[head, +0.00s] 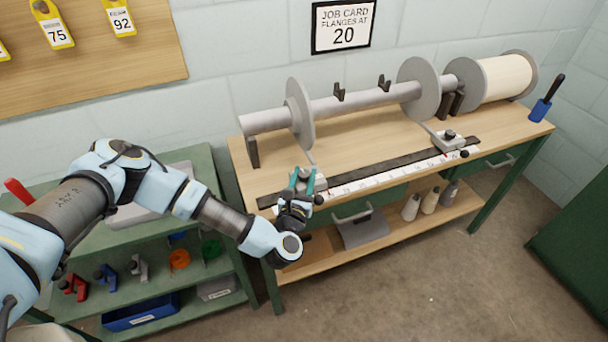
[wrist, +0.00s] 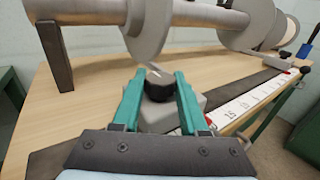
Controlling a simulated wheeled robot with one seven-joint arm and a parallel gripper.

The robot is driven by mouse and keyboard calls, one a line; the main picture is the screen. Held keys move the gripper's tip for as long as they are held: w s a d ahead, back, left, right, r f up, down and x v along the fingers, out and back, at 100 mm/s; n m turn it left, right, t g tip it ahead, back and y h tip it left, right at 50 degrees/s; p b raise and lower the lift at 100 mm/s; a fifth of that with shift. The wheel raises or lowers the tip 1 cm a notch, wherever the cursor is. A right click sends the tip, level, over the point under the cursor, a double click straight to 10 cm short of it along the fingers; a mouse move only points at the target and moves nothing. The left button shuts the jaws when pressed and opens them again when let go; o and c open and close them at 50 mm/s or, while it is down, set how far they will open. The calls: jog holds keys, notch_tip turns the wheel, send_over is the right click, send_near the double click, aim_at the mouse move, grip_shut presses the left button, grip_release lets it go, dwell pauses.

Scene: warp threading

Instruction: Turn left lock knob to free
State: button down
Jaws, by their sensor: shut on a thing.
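The left lock knob (wrist: 158,88) is a dark round knob on top of a grey slider block (wrist: 160,117). The block sits on the dark rail beside the white scale (head: 365,180) at the front of the bench. My gripper (wrist: 159,92) has teal fingers, one on each side of the knob, shut on it. In the head view my gripper (head: 305,180) is at the left end of the scale and hides most of the knob. The right slider block (head: 449,141) with its dark knobs stands near the scale's right end.
A grey shaft with round flanges (head: 300,113) lies along the back of the bench (head: 265,180). A dark support post (wrist: 56,55) stands at left. A job card (head: 343,26) on the wall reads 20.

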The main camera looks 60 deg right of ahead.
jog(key=shift+c, duration=2.2)
grip_release()
jog(key=b+v, duration=0.3)
jog(key=v, duration=0.8)
jog(key=shift+w+d, duration=0.1)
jog(key=shift+w, duration=0.05)
